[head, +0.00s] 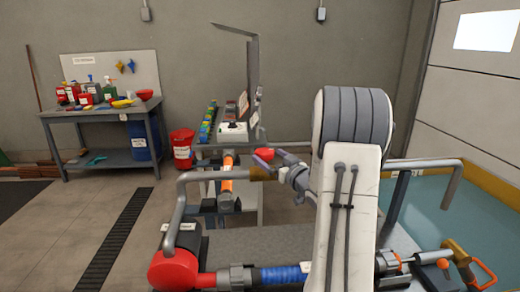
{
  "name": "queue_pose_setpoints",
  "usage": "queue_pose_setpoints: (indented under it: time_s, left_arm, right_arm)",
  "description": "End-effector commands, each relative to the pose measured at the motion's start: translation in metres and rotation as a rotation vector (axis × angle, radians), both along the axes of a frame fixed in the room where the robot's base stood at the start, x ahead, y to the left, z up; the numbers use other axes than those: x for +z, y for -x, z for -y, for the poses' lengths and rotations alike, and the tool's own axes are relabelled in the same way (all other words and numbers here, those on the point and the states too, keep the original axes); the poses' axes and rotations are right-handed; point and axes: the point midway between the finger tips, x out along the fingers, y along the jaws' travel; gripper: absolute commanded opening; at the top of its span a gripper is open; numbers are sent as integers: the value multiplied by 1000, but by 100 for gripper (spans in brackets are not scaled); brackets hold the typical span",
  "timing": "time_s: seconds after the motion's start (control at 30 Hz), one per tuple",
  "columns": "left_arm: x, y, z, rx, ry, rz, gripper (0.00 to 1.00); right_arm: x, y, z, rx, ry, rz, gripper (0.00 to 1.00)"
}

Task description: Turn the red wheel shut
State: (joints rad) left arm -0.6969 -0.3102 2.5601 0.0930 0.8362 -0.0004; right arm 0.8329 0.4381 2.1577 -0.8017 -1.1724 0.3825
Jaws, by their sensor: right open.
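A small red-pink wheel (264,154), seen nearly edge-on, sits above a brass-coloured fitting (262,173) on a grey pipe in the middle of the head view. My right gripper (283,166) comes in from behind my white arm, just to the right of the wheel. It is open, and its jaws point left towards the wheel. I cannot tell whether a fingertip touches the wheel. My own arm hides part of the gripper and the pipework behind it. My left gripper is not in view.
A red pump end (172,270) and a blue hose (284,274) lie low in front. A narrow stand (232,140) is behind the wheel. A workbench (100,110) and a red bucket (182,150) are at left. A teal basin (480,220) lies right.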

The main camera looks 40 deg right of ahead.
Motion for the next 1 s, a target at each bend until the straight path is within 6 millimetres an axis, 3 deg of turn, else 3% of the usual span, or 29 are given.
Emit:
queue_pose_setpoints:
  time_s: [0.1, 0.3, 0.73, 0.77, 0.93, 0.97, 1.0]
  left_arm:
    - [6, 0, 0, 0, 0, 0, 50]
    - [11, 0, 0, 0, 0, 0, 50]
    - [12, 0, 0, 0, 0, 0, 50]
    - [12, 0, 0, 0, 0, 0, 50]
    - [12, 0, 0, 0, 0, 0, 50]
    - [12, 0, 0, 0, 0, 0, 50]
    - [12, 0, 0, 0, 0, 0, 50]
  right_arm:
    - [1, -25, 2, 3, 0, -1, 100]
    - [1, -54, 6, 0, 0, -1, 100]
    - [0, -65, 10, -5, 0, -1, 100]
    - [0, -65, 10, -5, 0, -1, 96]
    - [0, -65, 10, -5, 0, -1, 31]
    - [0, -65, 10, -5, 0, -1, 24]
    - [0, -65, 10, -5, 0, -1, 24]
